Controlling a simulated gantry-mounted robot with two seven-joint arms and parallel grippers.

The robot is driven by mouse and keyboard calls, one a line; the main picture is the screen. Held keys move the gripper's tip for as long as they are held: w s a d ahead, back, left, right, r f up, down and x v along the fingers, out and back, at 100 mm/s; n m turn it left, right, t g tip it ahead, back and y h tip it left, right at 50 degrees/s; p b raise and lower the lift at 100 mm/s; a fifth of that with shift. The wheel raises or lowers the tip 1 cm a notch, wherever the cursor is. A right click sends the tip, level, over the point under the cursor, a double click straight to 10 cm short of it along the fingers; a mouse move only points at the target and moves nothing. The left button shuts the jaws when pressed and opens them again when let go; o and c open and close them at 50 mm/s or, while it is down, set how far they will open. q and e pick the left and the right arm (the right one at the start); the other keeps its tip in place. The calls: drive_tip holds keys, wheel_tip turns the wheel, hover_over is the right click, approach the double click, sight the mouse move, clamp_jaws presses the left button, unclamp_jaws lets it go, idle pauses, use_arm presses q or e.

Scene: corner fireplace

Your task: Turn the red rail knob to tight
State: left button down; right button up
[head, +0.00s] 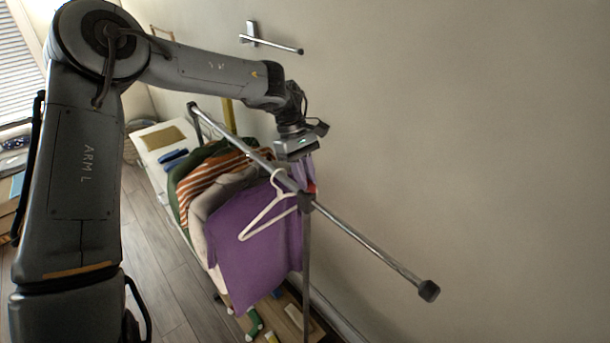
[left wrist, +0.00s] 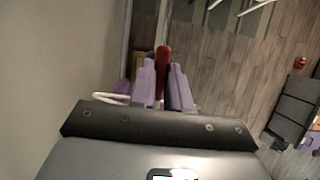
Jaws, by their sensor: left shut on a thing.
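The red rail knob (head: 312,188) shows as a small patch of red at the dark joint where the garment rail meets its post, mostly hidden. In the left wrist view the red knob (left wrist: 162,66) stands between two pale purple fingers. My left gripper (head: 308,180) reaches down from above, just behind the rail (head: 365,242). It is shut on the knob, with a finger on either side (left wrist: 163,88). Whether the knob is tight cannot be seen. My right gripper is in neither view.
A purple shirt (head: 255,245), a white hanger (head: 268,218) and a striped garment (head: 210,172) hang close below the rail. The wall (head: 480,130) is just behind it, with a small metal wall bar (head: 275,44). The rail's right end is bare.

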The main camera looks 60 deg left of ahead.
use_arm(q)
drive_tip(key=shift+f, duration=0.1)
drive_tip(key=c, duration=1.1)
unclamp_jaws()
drive_tip(key=shift+a+r+b, duration=0.3)
drive_tip(key=shift+r, duration=0.35)
drive_tip(key=shift+b+v, duration=0.8)
drive_tip(key=shift+v, duration=3.95)
drive_tip(key=shift+s+d, duration=0.1)
drive_tip(key=shift+s, duration=0.05)
